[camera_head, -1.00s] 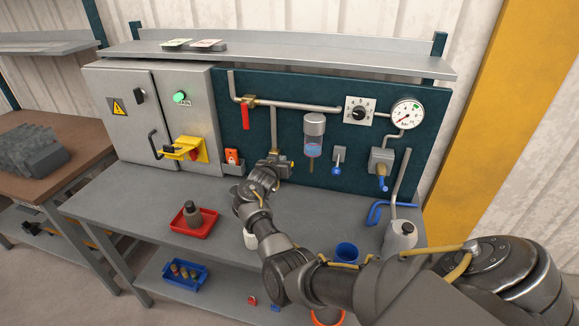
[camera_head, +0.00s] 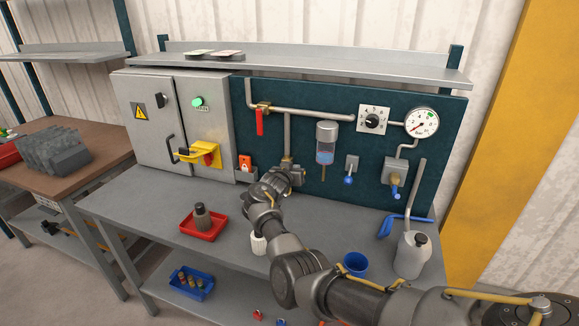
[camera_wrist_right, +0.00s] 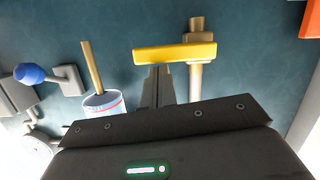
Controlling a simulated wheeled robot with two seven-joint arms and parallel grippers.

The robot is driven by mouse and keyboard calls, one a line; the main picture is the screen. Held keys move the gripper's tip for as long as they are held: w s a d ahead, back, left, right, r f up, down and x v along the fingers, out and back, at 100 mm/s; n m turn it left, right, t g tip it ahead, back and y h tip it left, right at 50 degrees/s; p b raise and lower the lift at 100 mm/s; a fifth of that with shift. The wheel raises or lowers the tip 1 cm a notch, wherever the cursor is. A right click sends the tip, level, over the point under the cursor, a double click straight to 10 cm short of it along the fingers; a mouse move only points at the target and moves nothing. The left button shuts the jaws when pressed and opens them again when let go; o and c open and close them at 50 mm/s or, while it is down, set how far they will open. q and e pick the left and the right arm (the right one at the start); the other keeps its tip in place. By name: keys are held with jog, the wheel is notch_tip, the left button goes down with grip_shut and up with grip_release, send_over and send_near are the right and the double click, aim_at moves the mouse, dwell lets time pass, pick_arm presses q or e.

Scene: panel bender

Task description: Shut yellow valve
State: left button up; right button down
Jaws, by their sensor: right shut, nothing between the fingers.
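In the head view my right gripper (camera_head: 289,172) is at the panel, at the lower part of the vertical pipe (camera_head: 288,130), and hides most of the valve. In the wrist view its fingers (camera_wrist_right: 158,72) are shut and empty, with their tips close to the handle's edge, beside the pipe. I cannot tell whether they touch the handle. My left gripper is not in view.
A red-handled valve (camera_head: 260,122) is up and left on the panel. A filter bowl (camera_head: 326,145) hangs just right of my gripper. A blue-tipped lever (camera_head: 349,178) is further right. The bench holds a red tray (camera_head: 203,224), a blue cup (camera_head: 355,263) and a grey can (camera_head: 411,258).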

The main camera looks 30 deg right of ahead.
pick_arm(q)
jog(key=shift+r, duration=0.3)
pick_arm(e)
jog(key=s+a+r, duration=0.6)
jog(key=a, duration=0.1)
jog(key=shift+s+a+r, duration=0.15)
jog(key=shift+a, duration=0.05)
dwell(0.3)
